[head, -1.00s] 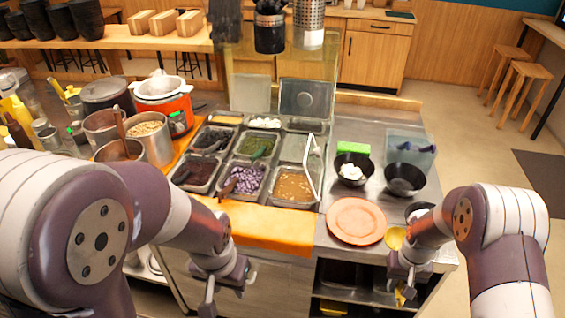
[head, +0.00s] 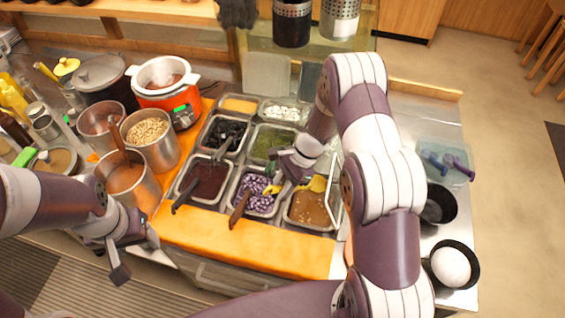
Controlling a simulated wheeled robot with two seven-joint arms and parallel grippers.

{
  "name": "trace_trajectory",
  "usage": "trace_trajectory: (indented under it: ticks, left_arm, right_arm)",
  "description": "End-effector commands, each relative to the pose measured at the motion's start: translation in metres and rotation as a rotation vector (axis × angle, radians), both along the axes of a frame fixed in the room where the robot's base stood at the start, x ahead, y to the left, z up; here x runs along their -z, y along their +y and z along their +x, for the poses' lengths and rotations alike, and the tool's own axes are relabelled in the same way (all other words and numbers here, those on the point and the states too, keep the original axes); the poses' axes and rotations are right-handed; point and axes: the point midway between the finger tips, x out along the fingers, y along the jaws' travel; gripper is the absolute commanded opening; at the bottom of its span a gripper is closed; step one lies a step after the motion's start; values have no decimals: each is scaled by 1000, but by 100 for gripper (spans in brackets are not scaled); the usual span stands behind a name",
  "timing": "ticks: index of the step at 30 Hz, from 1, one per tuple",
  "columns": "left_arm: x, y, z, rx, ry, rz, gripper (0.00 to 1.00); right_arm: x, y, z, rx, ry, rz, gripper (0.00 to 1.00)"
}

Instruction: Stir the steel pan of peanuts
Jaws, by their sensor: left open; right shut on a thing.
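The steel pan of peanuts (head: 308,211), with brown contents, is the front right pan in the counter's group of steel pans. My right gripper (head: 293,181) reaches down at this pan's back left edge. It is shut on a yellow spoon (head: 318,184), whose broad end is over the back part of the peanut pan. I cannot tell whether the spoon touches the peanuts. My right arm hides the area behind and right of the pan. My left gripper (head: 122,255) is open and empty, low at the left in front of the counter.
A pan of purple cubes (head: 262,203) with a brown-handled spoon is just left of the peanuts. A dark red pan (head: 208,180) is further left. Steel pots (head: 150,150) and an orange cooker (head: 165,97) stand at left. Black bowls (head: 437,205) stand at right.

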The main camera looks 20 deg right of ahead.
Motion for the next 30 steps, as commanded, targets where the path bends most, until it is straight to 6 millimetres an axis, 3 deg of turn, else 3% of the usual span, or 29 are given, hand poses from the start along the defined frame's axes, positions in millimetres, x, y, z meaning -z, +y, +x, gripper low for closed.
trace_trajectory:
  ticks: [12, 21, 30]
  left_arm:
    - [70, 0, -1, 0, 1, 0, 61]
    - [65, 0, -1, 0, 0, 0, 61]
    - [65, 0, -1, 0, 0, 0, 61]
  right_arm:
    - [77, -6, 0, -2, 18, 72, 0]
    - [98, 7, -3, -7, -24, -96, 0]
    - [102, 8, -3, -6, -32, -124, 0]
